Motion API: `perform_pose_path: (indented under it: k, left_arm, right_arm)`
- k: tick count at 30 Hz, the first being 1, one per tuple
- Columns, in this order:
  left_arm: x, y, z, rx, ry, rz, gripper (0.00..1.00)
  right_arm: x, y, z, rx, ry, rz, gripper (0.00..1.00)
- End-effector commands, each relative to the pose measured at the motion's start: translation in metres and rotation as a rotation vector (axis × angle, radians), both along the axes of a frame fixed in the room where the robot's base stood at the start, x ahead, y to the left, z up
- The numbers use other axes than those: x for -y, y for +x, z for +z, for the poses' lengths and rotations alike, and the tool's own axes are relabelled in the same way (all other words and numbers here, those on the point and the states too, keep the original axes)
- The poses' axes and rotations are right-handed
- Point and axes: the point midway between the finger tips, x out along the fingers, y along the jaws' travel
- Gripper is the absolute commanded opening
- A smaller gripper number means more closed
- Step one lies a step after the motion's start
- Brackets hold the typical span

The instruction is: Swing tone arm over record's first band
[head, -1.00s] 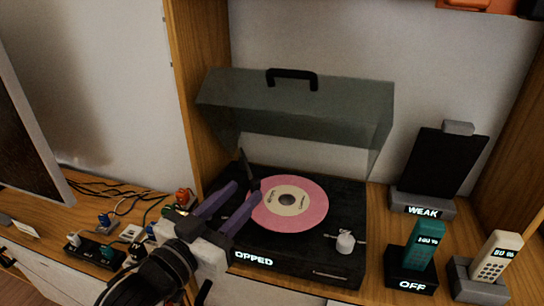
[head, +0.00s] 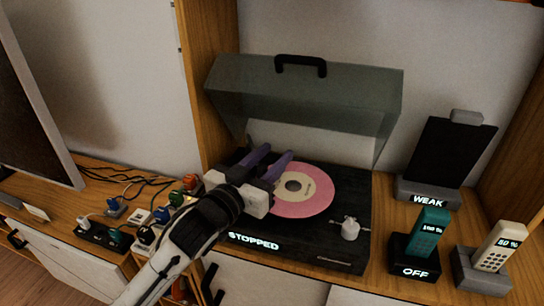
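The turntable (head: 338,252) is a black box reading STOPPED, with its smoky lid (head: 310,100) raised. A pink record (head: 318,197) with a cream label (head: 305,181) lies on it. A white knob-like part (head: 350,229) with a thin bar stands at the deck's front right. I cannot tell whether it belongs to the tone arm, and no other tone arm is clear. My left gripper (head: 277,153) reaches in from the left over the record's left and back edge. Its purple fingers are apart with nothing seen between them. It hides the record's left side. My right gripper is out of view.
A dark panel on a stand reading WEAK (head: 428,195), a teal handset (head: 428,232) in a dock reading OFF, and a cream handset (head: 497,247) stand right of the turntable. Plugs, cables and a power strip (head: 104,237) lie left. A wooden upright (head: 208,80) stands behind my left arm.

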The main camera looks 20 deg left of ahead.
Motion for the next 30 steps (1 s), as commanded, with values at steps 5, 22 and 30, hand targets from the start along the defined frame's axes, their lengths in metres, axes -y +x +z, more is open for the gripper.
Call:
perform_pose_path:
  k: [5, 22, 30]
  left_arm:
    - [0.0, 0.0, 0.0, 0.0, 0.0, 0.0, 0.17]
    - [-0.005, -0.004, 0.002, -0.002, 0.003, -0.042, 0.0]
    - [-0.005, -0.004, 0.0, 0.0, 0.0, -0.043, 0.21]
  right_arm:
    - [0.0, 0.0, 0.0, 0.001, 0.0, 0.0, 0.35]
    - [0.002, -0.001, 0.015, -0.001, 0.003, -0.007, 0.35]
    - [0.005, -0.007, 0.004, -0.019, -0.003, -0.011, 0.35]
